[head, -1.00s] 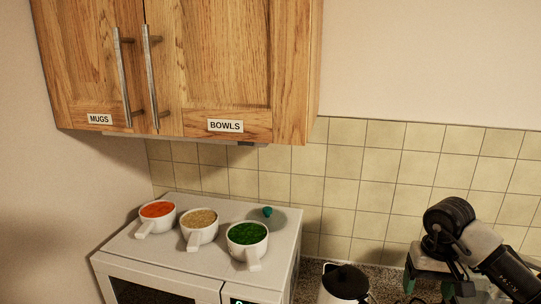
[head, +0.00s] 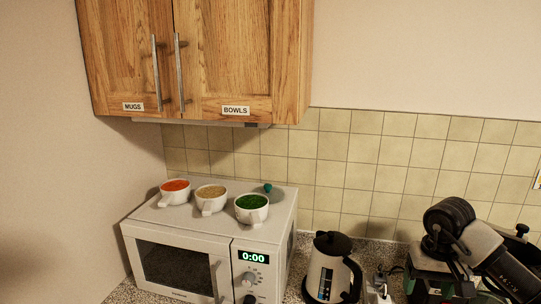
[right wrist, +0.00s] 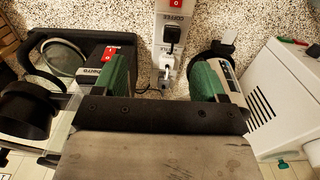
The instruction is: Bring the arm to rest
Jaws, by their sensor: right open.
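My right gripper (head: 432,284) is at the lower right of the head view, with my dark arm above it. The right wrist view shows its two green fingers wide apart, with nothing held between them (right wrist: 165,82). The fingers point at the counter, and a white power strip (right wrist: 172,8) with plugs shows beyond the gap. I cannot tell how far above the counter they are. My left gripper is in neither view.
A white microwave (head: 190,231) carries three white mugs with orange (head: 175,185), beige (head: 210,191) and green (head: 251,202) contents. A kettle (head: 326,274) stands right of it. Wooden cupboards (head: 215,60) hang above. A dark appliance (right wrist: 75,60) is left in the wrist view.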

